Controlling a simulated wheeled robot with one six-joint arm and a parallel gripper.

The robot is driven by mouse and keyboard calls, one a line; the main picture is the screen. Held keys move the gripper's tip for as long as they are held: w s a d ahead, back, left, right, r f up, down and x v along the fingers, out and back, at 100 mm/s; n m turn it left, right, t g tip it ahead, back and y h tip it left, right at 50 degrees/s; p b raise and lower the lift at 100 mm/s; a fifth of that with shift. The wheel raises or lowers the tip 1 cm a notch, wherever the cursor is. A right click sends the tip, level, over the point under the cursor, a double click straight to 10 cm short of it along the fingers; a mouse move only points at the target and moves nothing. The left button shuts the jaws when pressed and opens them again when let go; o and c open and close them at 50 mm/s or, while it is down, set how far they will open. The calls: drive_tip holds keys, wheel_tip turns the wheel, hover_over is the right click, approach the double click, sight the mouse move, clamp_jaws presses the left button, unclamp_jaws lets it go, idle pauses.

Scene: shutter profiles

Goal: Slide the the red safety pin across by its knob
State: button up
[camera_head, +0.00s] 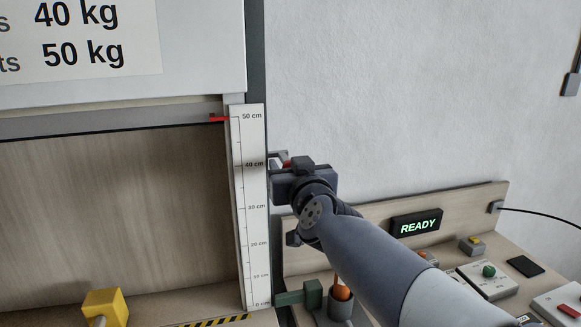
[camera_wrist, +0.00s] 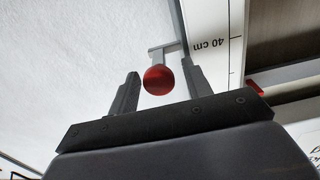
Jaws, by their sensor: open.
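The red safety pin's round knob (camera_wrist: 158,79) shows in the wrist view, in front of a grey bracket (camera_wrist: 166,47) beside the 40 cm mark of the scale. My gripper (camera_wrist: 160,80) is open, with one finger on each side of the knob. A gap shows between the knob and the left finger; the right finger is closer to it. In the head view my gripper (camera_head: 279,162) is at the right edge of the scale, near the 40 cm mark.
The white scale (camera_head: 250,210) runs up the frame of the shutter opening. A red pointer (camera_head: 219,118) sits near 50 cm. A bench with a READY display (camera_head: 417,224), a green block (camera_head: 299,294) and buttons stands at the lower right. A yellow block (camera_head: 105,307) stands at the lower left.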

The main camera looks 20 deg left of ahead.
drive_tip(key=shift+c, duration=0.6)
clamp_jaws()
drive_tip(key=shift+a, duration=0.1)
drive_tip(key=shift+s+a+r+p, duration=0.1)
drive_tip(key=shift+s+a+p, duration=0.2)
drive_tip(key=shift+p, duration=0.25)
drive_tip(key=shift+s+a+p, duration=0.95)
drive_tip(key=shift+s+a, duration=0.15)
drive_tip(key=shift+a, duration=0.15)
drive_tip(key=shift+o, duration=0.6)
unclamp_jaws()
drive_tip(key=shift+s+a, duration=0.1)
